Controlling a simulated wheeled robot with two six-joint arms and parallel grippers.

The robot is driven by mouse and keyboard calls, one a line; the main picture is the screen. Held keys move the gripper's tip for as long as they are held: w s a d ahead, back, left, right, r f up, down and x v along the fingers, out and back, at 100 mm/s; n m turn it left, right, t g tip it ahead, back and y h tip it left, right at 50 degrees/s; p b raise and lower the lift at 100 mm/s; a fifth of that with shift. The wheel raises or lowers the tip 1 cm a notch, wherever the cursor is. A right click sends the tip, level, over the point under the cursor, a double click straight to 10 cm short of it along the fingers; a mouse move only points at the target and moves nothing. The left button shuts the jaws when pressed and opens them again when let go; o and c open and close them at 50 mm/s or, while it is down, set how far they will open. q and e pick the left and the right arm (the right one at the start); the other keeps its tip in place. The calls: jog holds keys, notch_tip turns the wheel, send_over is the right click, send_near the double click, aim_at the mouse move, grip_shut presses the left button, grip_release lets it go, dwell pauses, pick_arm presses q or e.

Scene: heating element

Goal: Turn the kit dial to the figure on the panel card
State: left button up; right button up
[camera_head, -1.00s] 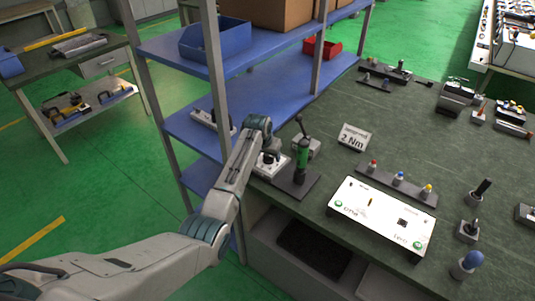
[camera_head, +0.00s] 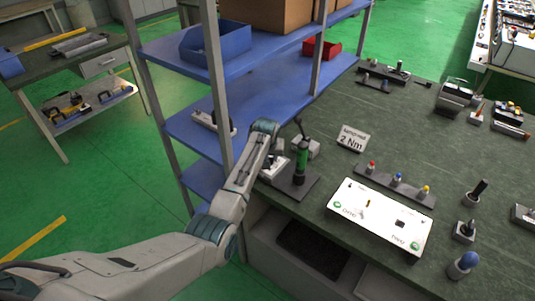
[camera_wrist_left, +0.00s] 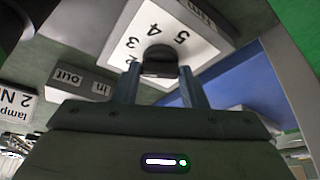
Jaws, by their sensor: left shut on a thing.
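The kit dial is a black knob (camera_wrist_left: 160,55) on a white plate (camera_wrist_left: 187,38) with figures; 2, 3, 4 and 5 show in the left wrist view. My left gripper (camera_wrist_left: 160,82) has its two fingers on either side of the knob and is shut on it. I cannot tell which figure the knob points to. In the head view the white dial plate (camera_head: 272,168) is partly hidden by my left gripper (camera_head: 273,153). My right gripper is not in view.
Blue shelving (camera_head: 212,130) with a grey post is close left. Labels "out" and "in" (camera_wrist_left: 102,88) show beside the dial.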

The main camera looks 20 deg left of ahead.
pick_arm(q)
jog(key=shift+d+n+y, duration=0.15)
jog(key=shift+n+y, duration=0.35)
jog(key=shift+n, duration=0.7)
jog(key=o, duration=1)
jog(key=shift+w, duration=0.1)
jog(key=shift+r, duration=0.3)
jog(key=b+v, duration=0.2)
jog(key=v, duration=0.8)
jog(key=shift+r, duration=0.15)
